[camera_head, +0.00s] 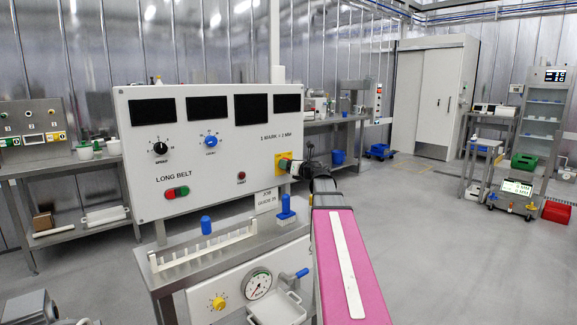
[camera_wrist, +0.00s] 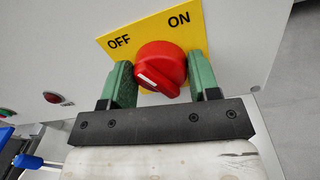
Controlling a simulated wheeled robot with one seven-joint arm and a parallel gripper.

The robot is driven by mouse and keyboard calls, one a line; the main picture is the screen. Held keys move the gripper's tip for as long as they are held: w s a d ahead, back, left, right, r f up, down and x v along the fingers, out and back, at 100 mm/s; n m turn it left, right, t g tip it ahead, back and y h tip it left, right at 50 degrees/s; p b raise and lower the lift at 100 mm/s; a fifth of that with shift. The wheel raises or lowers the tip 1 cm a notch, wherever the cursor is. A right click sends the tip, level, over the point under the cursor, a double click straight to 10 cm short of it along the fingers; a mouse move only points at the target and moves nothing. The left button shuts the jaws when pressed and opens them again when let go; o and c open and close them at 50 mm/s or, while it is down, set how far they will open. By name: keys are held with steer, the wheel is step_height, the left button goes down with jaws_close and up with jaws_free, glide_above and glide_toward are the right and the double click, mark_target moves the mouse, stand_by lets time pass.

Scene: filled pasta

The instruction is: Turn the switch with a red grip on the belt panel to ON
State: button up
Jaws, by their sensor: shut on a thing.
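The red-grip switch (camera_wrist: 162,62) sits on a yellow plate (camera_wrist: 112,60) marked OFF at left and ON at right in the wrist view. A white mark shows on the grip's lower left, and I cannot tell exactly which label it stands for. My gripper (camera_wrist: 160,76) has one green finger on each side of the red grip and is shut on it. In the head view, my gripper (camera_head: 288,165) reaches the yellow plate (camera_head: 278,158) at the right edge of the LONG BELT panel (camera_head: 215,185). There my gripper hides the red grip.
The panel also carries a black SPEED knob (camera_head: 160,147), a blue knob (camera_head: 211,141), a green and red button pair (camera_head: 177,192) and a red button (camera_head: 241,176). Below stand a white rack (camera_head: 205,246) and a gauge (camera_head: 258,284). Open floor (camera_head: 450,250) lies to the right.

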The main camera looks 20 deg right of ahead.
steer(key=m, duration=0.6)
steer(key=shift+f+m+t, duration=0.15)
steer(key=shift+m+t, duration=0.15)
steer(key=shift+m, duration=0.1)
steer(key=m+h, duration=0.1)
steer(key=m, duration=0.6)
steer(key=shift+d+f, duration=0.1)
steer(key=shift+m, duration=0.3)
steer(key=o, duration=0.9)
steer(key=v, duration=1)
steer(key=shift+s+d+f, duration=0.15)
steer(key=shift+s+f, duration=0.05)
steer(key=shift+s, duration=0.2)
